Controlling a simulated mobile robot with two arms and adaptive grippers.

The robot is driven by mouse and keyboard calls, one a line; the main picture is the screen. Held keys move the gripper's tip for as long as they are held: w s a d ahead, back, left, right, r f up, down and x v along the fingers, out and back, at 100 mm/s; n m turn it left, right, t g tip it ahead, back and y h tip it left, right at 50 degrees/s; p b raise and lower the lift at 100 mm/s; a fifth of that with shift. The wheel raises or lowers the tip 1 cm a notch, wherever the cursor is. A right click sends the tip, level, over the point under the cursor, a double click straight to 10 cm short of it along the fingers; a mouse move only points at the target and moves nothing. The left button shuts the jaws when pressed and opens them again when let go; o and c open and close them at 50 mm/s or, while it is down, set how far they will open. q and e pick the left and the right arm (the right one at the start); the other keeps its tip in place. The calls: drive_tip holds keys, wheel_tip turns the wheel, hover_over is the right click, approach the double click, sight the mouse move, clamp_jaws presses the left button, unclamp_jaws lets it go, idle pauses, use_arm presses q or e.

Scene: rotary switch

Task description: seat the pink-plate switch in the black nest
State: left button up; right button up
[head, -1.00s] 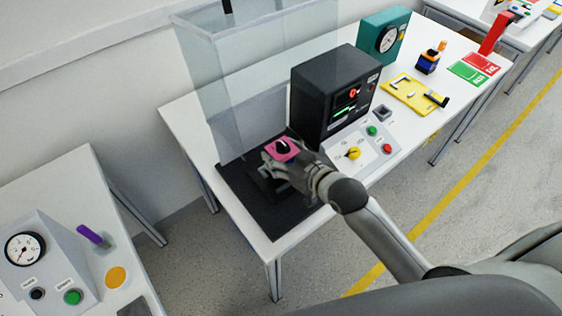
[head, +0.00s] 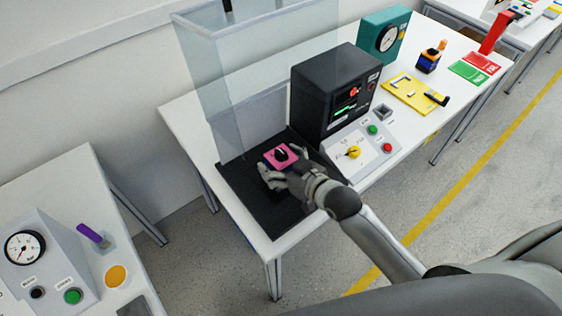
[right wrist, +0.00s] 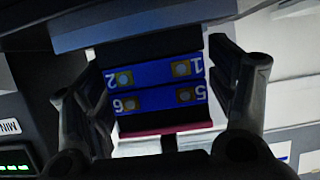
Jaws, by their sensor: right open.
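The black nest cannot be told apart from the dark base and the switch's shadow, so I cannot tell how deep the switch sits. My right gripper (head: 279,176) is open, its fingers around the near side of the switch. In the right wrist view the switch's blue body (right wrist: 155,88), with numbered terminals, shows between the spread fingers, above the pink plate edge (right wrist: 165,132). My left gripper is out of view.
A clear screen (head: 235,90) stands behind the base. A black display unit (head: 325,95) and a grey panel with a yellow knob (head: 353,153) stand to the right. A separate table with a gauge box (head: 50,262) is at the lower left.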

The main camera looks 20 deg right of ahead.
drive_tip(key=shift+r, duration=0.1)
drive_tip(key=v, duration=1.2)
drive_tip(key=shift+b, duration=0.45)
